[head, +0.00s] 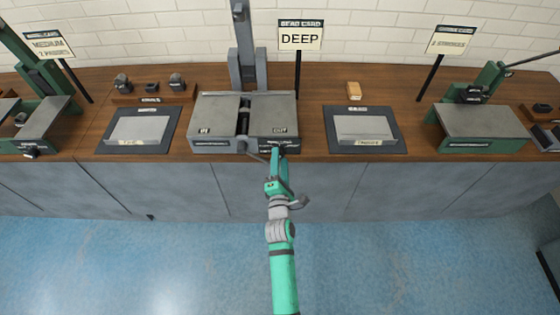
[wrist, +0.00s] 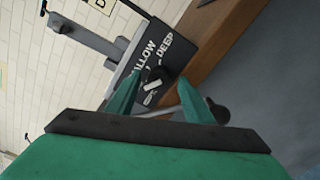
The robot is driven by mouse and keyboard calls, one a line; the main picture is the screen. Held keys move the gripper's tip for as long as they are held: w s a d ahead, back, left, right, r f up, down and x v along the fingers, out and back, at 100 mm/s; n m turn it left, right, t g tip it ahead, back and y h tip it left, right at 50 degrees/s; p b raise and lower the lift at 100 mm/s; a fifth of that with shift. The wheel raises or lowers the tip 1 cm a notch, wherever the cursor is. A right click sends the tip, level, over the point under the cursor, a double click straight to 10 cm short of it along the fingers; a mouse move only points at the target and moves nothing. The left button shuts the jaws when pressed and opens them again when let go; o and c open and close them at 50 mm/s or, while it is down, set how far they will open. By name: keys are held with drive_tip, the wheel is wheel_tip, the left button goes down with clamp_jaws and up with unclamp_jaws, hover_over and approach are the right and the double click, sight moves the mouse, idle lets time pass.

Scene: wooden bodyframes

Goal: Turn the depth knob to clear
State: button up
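The depth knob (wrist: 154,74) is a small dark knob with a pale mark, on the dark front panel (wrist: 170,48) of a grey machine. White lettering around it reads "DEEP" and part of "SHALLOW"; a smaller label below is too small to read. My gripper (wrist: 163,79) is open, one green finger on each side of the knob in the wrist view. Whether the fingers touch it I cannot tell. In the head view my gripper (head: 281,153) is at the machine's front right, hiding the knob. A sign (head: 300,38) above the machine (head: 215,111) reads "DEEP".
A lever with a dark ball end (wrist: 219,114) crosses close to the right finger. Grey plates on dark mats lie left (head: 139,130) and right (head: 364,128) of the machine. Green machines stand at both ends of the wooden counter (head: 311,110). The blue floor in front is clear.

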drive_tip(key=s, duration=1.1)
drive_tip(key=shift+w, duration=0.1)
idle(0.4)
drive_tip(key=s+f+m+g+y, duration=0.1)
drive_tip(key=s+f+m+g, duration=0.15)
drive_tip(key=s+m, duration=1.15)
drive_tip(key=s+r+m, duration=0.3)
drive_tip(key=s+m, duration=0.1)
drive_tip(key=s, duration=0.6)
drive_tip(key=s+r+m+h, duration=0.1)
drive_tip(key=s+r+m, duration=0.2)
drive_tip(key=s, duration=0.8)
drive_tip(key=shift+s+r+m, duration=0.2)
drive_tip(key=shift+r+m, duration=0.05)
drive_tip(key=shift+m, duration=0.75)
